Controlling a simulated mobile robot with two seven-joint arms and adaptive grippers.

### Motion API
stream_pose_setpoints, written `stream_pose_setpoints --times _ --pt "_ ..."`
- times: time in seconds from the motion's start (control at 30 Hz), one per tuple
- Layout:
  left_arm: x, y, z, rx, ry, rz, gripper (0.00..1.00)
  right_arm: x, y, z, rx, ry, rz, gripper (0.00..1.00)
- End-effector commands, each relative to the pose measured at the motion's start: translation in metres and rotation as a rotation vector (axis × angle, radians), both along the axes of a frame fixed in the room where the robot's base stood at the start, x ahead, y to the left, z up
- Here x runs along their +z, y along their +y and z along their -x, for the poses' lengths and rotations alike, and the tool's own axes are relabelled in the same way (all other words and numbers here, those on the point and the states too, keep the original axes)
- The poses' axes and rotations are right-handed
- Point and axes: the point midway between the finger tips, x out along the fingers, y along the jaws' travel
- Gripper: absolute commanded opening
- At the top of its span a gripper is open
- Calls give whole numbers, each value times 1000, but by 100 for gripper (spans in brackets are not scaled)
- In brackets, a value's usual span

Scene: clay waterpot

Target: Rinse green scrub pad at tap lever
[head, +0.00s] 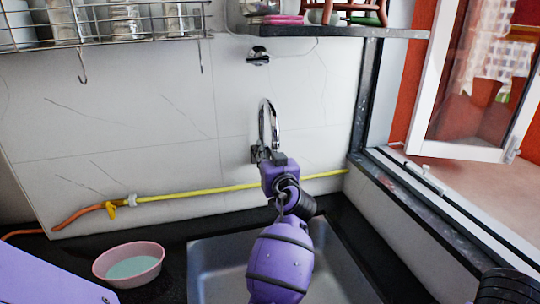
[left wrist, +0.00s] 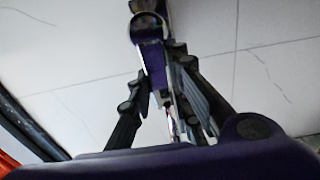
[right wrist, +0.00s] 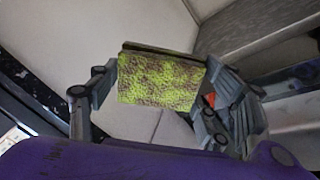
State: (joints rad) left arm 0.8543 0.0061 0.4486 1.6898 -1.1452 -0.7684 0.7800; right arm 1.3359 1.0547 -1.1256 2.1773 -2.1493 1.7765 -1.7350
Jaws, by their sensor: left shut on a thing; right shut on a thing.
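The chrome tap (head: 265,122) stands out from the tiled wall above the sink in the head view. My left gripper (head: 268,153) is at the tap, with its fingers mostly hidden. In the left wrist view my left gripper (left wrist: 165,82) is shut around a narrow shiny part, apparently the tap lever, which the fingers largely cover. In the right wrist view my right gripper (right wrist: 158,85) is shut on the green scrub pad (right wrist: 157,80). The pad is speckled yellow-green with a darker edge and spans the space between the fingers. Neither pad nor right gripper can be made out in the head view.
The steel sink (head: 217,265) lies below the tap. A pink bowl (head: 129,264) of pale liquid stands on the dark counter to its left. A yellow hose (head: 220,189) runs along the wall. A wire rack (head: 110,28), a shelf (head: 330,32) and the open window (head: 480,85) surround the area.

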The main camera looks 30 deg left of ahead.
Motion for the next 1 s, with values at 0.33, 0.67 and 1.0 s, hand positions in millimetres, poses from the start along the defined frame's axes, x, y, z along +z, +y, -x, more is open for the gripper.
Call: stream_pose_setpoints --times 0.33,0.67,1.0 --pt "-4 -7 -7 -3 118 -97 0 -8 0 1 0 8 0 51" --pt "-4 -12 -12 -5 228 -192 0 -10 0 2 0 10 0 51" --pt "-4 -11 -12 -4 227 -190 38 -9 0 2 0 10 0 51"
